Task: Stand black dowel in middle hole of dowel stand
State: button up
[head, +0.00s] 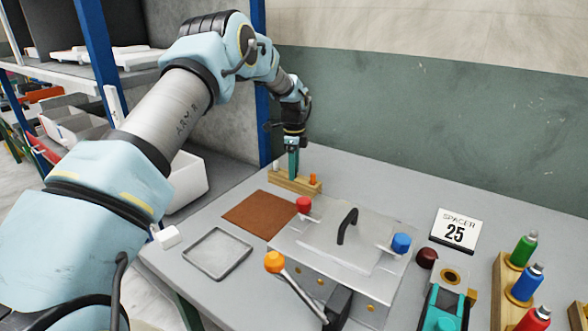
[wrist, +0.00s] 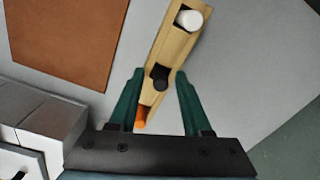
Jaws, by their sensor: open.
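The dowel stand (head: 284,184) is a narrow wooden block at the back of the table, and it fills the middle of the wrist view (wrist: 174,47). The black dowel (wrist: 160,82) appears to stand in its middle hole, between a white dowel (wrist: 190,19) and an orange dowel (wrist: 141,117). In the head view the black dowel is hidden by my gripper. My gripper (wrist: 159,74) points down over the stand (head: 293,172). Its green fingers are open, one on each side of the black dowel, with visible gaps. Contact is not visible.
A brown mat (head: 258,213) lies left of the foam press (head: 335,252), which has a black handle and red and blue knobs. A grey tray (head: 217,252) is at front left. Table behind the press is clear.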

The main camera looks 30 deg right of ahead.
notch_tip(320, 180, up, 11)
jog(key=b, duration=0.3)
jog(key=shift+f, duration=0.1)
dwell(0.4)
jog(key=s+a+r+n, duration=0.1)
jog(key=a+n, duration=1)
jog(key=a, duration=1.2)
jog(key=s+a+f+n, duration=0.1)
jog(key=s+a+n, duration=0.6)
jog(key=s+a, duration=0.2)
jog(key=s+a+f+n+t, duration=0.1)
jog(key=s+a+f+n, duration=0.1)
jog(key=s+a+n, duration=0.5)
jog(key=s+a, duration=0.2)
jog(key=a, duration=0.3)
jog(key=shift+s+a+f+t, duration=0.25)
jog(key=shift+a+f+t, duration=0.05)
jog(key=shift+a, duration=0.1)
